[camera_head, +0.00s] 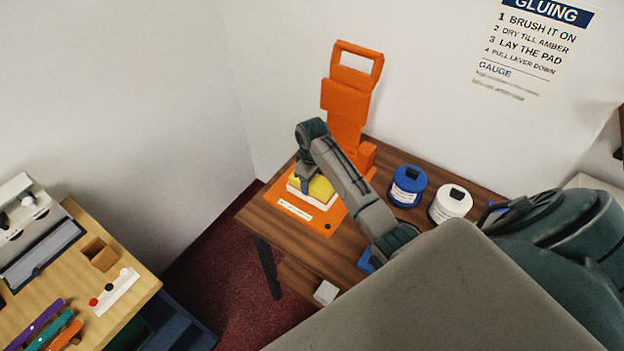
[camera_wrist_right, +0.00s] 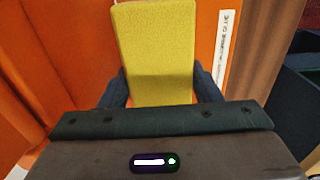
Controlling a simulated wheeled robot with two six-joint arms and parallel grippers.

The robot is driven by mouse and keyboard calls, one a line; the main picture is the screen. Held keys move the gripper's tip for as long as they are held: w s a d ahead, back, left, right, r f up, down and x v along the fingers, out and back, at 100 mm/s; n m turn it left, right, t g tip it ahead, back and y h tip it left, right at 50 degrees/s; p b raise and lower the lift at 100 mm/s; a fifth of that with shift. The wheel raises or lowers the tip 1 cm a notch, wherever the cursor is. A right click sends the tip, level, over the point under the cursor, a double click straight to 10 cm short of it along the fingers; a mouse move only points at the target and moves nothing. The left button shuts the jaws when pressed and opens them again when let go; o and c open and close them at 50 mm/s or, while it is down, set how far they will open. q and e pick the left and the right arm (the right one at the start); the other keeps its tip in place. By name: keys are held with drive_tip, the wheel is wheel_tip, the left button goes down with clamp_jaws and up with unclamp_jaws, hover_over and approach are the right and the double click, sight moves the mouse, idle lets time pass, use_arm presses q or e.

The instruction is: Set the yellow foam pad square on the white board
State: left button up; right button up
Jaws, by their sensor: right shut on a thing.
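The yellow foam pad (camera_head: 320,187) is over the orange base of the press in the head view, with the white board (camera_head: 296,188) showing as a pale edge below it. I cannot tell whether the pad touches the board. My right gripper (camera_head: 306,181) reaches down onto the pad from above. In the right wrist view the pad (camera_wrist_right: 155,50) stands between the two dark fingers, and the gripper is shut on it. The board is hidden there behind the pad. My left gripper is not in view.
The orange press (camera_head: 345,105) has an upright lever handle behind the pad. A blue tub (camera_head: 408,187) and a white tub (camera_head: 450,205) stand to its right on the wooden table (camera_head: 268,228). Another bench (camera_head: 130,262) with small tools is at lower left.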

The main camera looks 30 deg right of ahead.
drive_tip(key=shift+f, duration=0.1)
drive_tip(key=o, duration=1)
wheel_tip(320, 180, up, 8)
drive_tip(key=b, duration=0.3)
drive_tip(key=shift+r+p, duration=0.65)
drive_tip(key=shift+r, duration=0.75)
